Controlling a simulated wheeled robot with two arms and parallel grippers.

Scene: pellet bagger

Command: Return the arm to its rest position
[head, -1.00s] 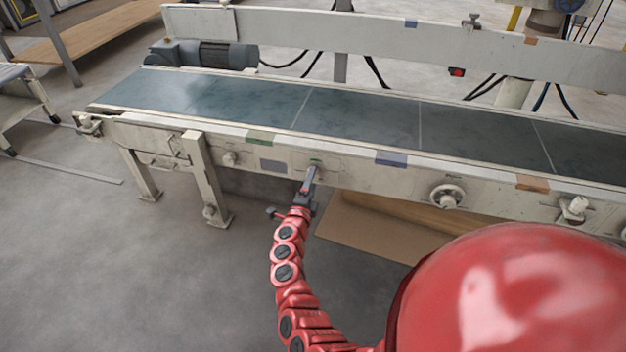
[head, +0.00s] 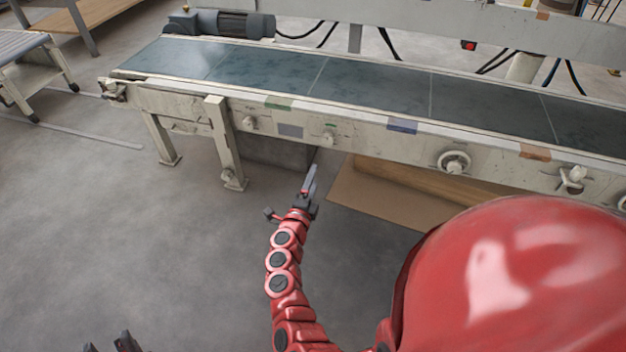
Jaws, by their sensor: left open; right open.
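My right gripper (head: 311,180) is at the end of the red jointed arm in the middle of the head view. It is open and empty, seen nearly side-on, in front of and below the conveyor's front rail, apart from it. My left gripper (head: 108,345) shows only as dark fingertips at the bottom left edge. Its fingers are apart with nothing seen between them; the rest is cut off. A small knob (head: 329,137) under a green mark is on the front rail, with clear space between it and my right gripper.
The conveyor (head: 375,90) with its dark belt runs across the back. Its leg (head: 226,145) stands left of my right gripper. A handwheel (head: 454,161) juts from the rail at right. A brown board (head: 375,195) lies beneath. The grey floor (head: 150,250) at left is clear.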

